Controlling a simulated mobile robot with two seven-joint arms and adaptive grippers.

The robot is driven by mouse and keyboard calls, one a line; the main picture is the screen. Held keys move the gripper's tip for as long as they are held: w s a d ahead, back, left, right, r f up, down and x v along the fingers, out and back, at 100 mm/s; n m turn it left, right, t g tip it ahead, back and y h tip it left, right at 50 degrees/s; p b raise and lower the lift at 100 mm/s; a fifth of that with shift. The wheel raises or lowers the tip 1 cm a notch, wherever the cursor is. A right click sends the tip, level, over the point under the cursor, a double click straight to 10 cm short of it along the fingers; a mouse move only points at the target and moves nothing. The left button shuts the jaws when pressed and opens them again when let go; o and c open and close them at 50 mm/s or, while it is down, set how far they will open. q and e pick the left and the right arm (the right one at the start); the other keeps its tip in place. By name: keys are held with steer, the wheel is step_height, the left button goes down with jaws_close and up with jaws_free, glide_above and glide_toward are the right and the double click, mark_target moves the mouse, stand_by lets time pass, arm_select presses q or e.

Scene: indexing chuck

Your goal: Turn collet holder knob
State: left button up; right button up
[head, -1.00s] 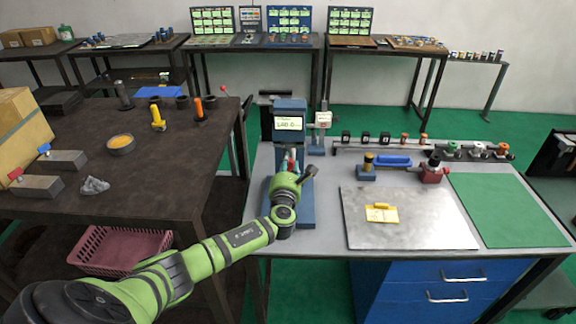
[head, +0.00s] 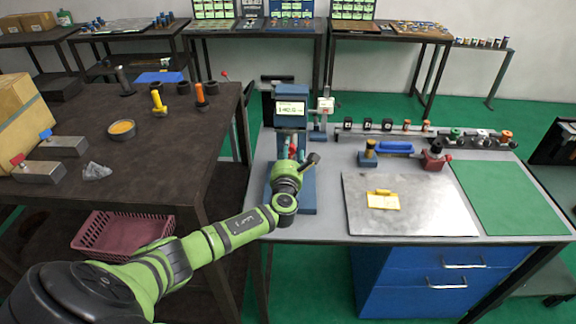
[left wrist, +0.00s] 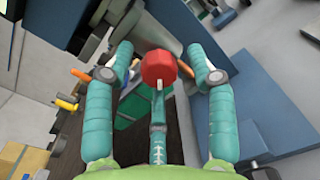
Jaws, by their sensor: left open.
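The blue machine (head: 292,92) with a small lit display stands at the left end of the grey workbench. A red faceted knob (left wrist: 160,68) shows in the left wrist view, and a small red part of it appears in the head view (head: 293,152) in front of the machine. My left gripper (left wrist: 160,75) is open, with one teal finger on each side of the knob and a gap on both sides. A teal stem-like part lies below the knob; I cannot tell whether it belongs to the gripper. In the head view my green wrist largely hides the fingers. My right gripper is not in view.
A yellow tag (head: 383,199) lies on a metal plate (head: 415,215) right of the machine. A blue-handled tool (head: 393,148) and a red block (head: 435,160) stand behind the plate. A dark table (head: 200,135) stands left, across a gap from the workbench (head: 330,215).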

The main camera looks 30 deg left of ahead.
arm_select(q)
steer(key=v, duration=1.1)
steer(key=shift+s, duration=0.1)
